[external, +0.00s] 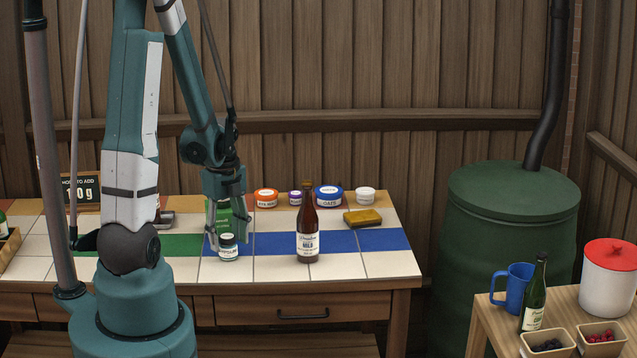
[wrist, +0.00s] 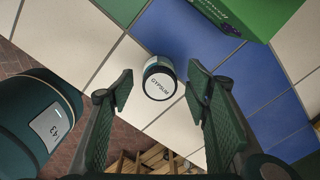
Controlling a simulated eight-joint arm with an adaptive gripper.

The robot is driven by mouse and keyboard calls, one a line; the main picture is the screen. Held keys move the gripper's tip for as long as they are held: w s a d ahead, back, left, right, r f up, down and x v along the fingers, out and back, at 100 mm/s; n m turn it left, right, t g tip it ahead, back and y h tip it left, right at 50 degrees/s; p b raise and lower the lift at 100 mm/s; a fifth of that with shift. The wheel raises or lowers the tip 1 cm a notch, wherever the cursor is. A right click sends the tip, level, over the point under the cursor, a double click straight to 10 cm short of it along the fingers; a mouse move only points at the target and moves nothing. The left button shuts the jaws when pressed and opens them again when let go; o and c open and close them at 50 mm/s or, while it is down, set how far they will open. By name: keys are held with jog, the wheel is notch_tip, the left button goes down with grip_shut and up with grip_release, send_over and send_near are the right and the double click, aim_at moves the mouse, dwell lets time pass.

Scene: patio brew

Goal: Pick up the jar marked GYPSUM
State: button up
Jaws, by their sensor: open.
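In the external view a small dark-lidded jar (external: 228,248) with a white label stands near the table's front edge, below my gripper. My gripper (external: 226,222) is open in the external view. In the wrist view its fingers (wrist: 163,95) are spread, one on either side of the jar, with gaps on both sides. Nothing is held.
A brown bottle (external: 307,230) stands right of the jar. A green box (wrist: 228,12) is behind it. Orange (external: 266,198), blue-lidded (external: 328,195) and white tubs (external: 365,195) and a yellow sponge (external: 363,217) sit farther back. The table's front right is clear.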

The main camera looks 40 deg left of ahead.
aim_at(229, 235)
jog(key=c, duration=1.1)
jog(key=shift+o, duration=0.2)
jog(key=shift+r, duration=0.15)
jog(key=shift+r+p, duration=1.3)
jog(key=shift+r, duration=3.6)
